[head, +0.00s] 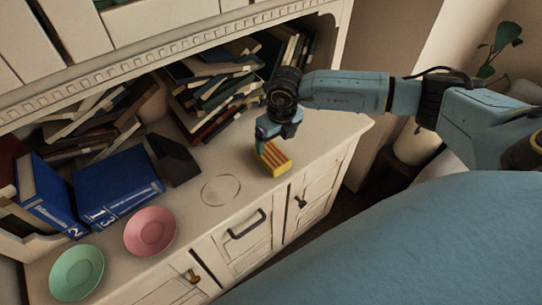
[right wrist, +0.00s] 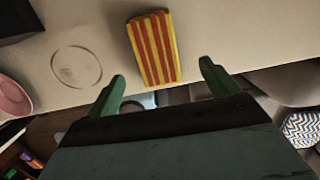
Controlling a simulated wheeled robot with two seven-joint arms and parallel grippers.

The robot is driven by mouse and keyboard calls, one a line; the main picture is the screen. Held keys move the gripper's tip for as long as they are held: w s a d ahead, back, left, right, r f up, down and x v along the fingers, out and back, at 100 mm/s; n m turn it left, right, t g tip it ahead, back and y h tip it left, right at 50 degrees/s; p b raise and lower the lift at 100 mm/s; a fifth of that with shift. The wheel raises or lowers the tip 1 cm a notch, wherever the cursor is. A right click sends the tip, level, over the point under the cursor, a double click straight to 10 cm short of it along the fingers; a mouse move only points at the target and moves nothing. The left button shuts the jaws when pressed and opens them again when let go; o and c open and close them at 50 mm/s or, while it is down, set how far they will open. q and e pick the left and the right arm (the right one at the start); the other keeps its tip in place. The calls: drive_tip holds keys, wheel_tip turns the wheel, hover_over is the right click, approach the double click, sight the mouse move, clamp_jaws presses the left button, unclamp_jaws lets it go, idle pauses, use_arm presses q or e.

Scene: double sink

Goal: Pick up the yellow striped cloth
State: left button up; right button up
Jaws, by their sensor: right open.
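The yellow striped cloth (head: 274,158), a small folded block with red stripes, lies on the cabinet top near its front right edge. It also shows in the right wrist view (right wrist: 154,48), just beyond the fingertips and between their lines. Whether a finger touches the cloth I cannot tell. My left gripper is not in view.
A clear round plate or ring (head: 221,190) lies left of the cloth. A pink bowl (head: 150,231) and a green bowl (head: 77,272) stand further left. Blue books (head: 115,186) and a dark block (head: 173,160) lie behind. Leaning books (head: 215,90) fill the back shelf.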

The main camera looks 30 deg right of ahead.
sight(271, 153)
drive_tip(key=f, duration=0.2)
drive_tip(key=w+f, duration=0.1)
drive_tip(key=f, duration=0.4)
drive_tip(key=shift+w+a+f, duration=0.1)
drive_tip(key=shift+w+a, duration=0.15)
drive_tip(key=shift+a, duration=0.05)
drive_tip(key=c, duration=1.1)
drive_tip(key=shift+o, duration=0.2)
wheel_tip(271, 153, up, 10)
